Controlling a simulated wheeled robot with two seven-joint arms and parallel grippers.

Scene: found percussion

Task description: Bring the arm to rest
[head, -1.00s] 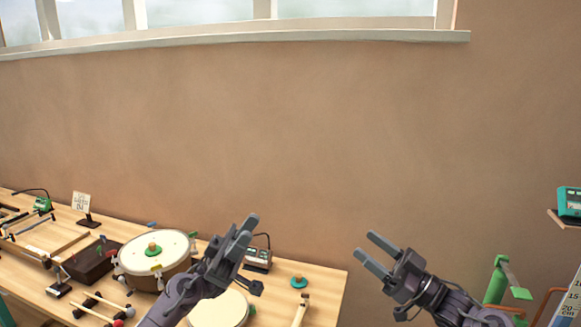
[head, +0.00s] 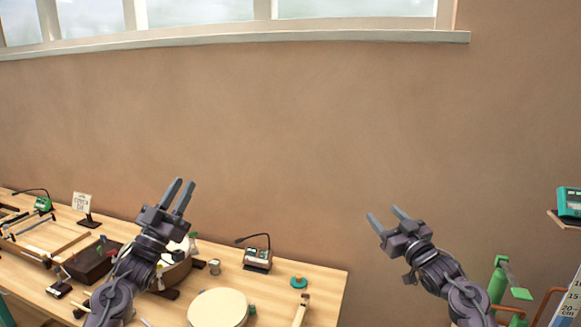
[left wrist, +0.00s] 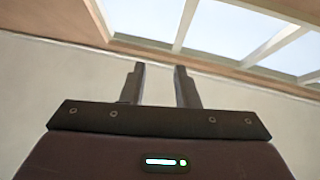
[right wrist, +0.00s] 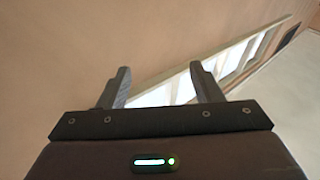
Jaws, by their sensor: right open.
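My left gripper (head: 182,184) is raised above the left part of the workbench, its fingers pointing up. In the left wrist view its fingers (left wrist: 160,68) stand apart by a narrow gap with nothing between them. My right gripper (head: 383,213) is raised to the right of the bench's end, in front of the bare wall, its fingers pointing up and left. In the right wrist view its fingers (right wrist: 160,72) are wide apart and empty. Neither gripper touches anything.
The wooden workbench (head: 325,283) holds a pale round disc (head: 217,308), a small box with a thin black arm (head: 257,259), a teal knobbed piece (head: 299,282) and a drum partly hidden by my left arm. Green and orange stands are at the right. The wall ahead is clear.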

